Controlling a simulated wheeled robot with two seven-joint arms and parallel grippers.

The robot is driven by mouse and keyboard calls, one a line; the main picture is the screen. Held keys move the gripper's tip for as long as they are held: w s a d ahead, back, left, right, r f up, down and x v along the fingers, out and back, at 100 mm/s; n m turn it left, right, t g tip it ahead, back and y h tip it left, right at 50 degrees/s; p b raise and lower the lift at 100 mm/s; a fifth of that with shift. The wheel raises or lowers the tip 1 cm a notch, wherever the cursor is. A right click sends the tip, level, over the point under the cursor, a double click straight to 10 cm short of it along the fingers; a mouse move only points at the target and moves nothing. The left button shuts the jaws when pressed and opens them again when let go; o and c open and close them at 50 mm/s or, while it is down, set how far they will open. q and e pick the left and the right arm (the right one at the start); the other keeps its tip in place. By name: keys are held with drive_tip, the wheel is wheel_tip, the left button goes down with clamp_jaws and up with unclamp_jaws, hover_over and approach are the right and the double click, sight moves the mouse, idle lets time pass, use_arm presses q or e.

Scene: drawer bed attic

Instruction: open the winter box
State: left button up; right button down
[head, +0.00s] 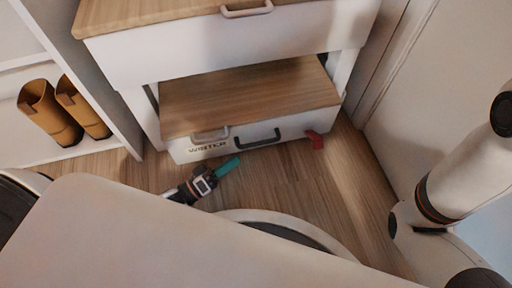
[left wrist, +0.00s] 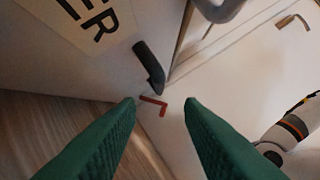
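The winter box (head: 180,154) is a low white box with a wooden top and the label WINTER (head: 207,146) on its front; its top looks shut. A grey handle (head: 209,135) sits by the label and a dark handle (head: 257,140) is right of it. A red bent piece (head: 315,139) is at the front's right end; it also shows in the left wrist view (left wrist: 153,105). My left gripper (head: 234,162) is in front of the box, low and below the dark handle. Its green fingers (left wrist: 163,103) are apart and empty, pointing toward the dark handle (left wrist: 150,67).
A larger white drawer (head: 210,50) with a wooden top overhangs the box. A shelf with brown boots (head: 50,110) is at left. A pale wall or panel (head: 410,80) and my right arm (head: 440,190) are at right. Wooden floor (head: 300,185) is clear before the box.

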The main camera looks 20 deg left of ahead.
sight(255, 145)
use_arm(q)
drive_tip(key=b+x, duration=0.3)
drive_tip(key=x, duration=0.5)
drive_tip(key=shift+w+d, duration=0.15)
drive_tip(key=shift+w, duration=0.05)
clamp_jaws()
